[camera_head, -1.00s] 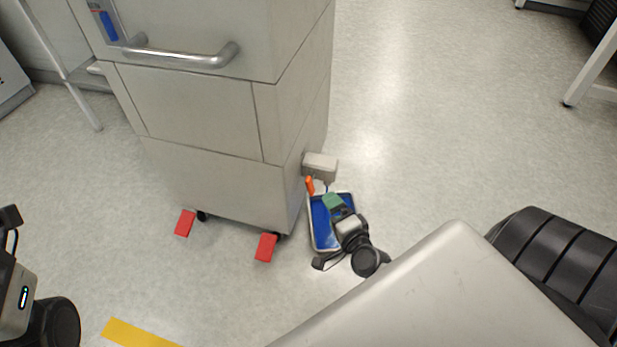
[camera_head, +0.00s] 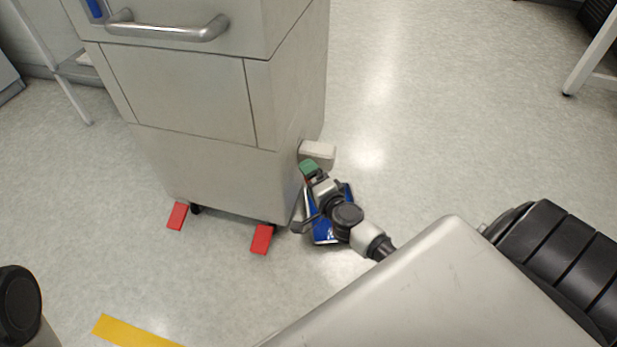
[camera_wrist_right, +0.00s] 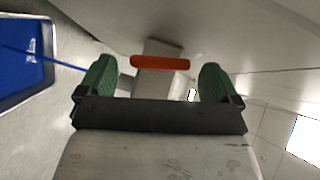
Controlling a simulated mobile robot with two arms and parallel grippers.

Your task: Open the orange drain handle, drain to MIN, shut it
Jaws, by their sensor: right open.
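The orange drain handle (camera_wrist_right: 160,62) is a short bar lying across the right wrist view, in front of a pale block. My right gripper (camera_wrist_right: 156,80) is open, with its green fingertips to either side of the handle. The handle seems a little beyond the tips, with no contact visible. In the head view the right gripper (camera_head: 310,168) is low beside the cabinet's right side and mostly hides the handle. A blue strip (camera_head: 95,8) shows at the top of the cabinet front; no MIN mark is readable. Only a dark part of my left arm shows, not its gripper.
The grey cabinet (camera_head: 200,165) stands on casters with red blocks (camera_head: 178,216) at its front. A pale box (camera_head: 317,150) juts from its right side. A blue tray (camera_head: 322,231) lies on the floor under my right arm.

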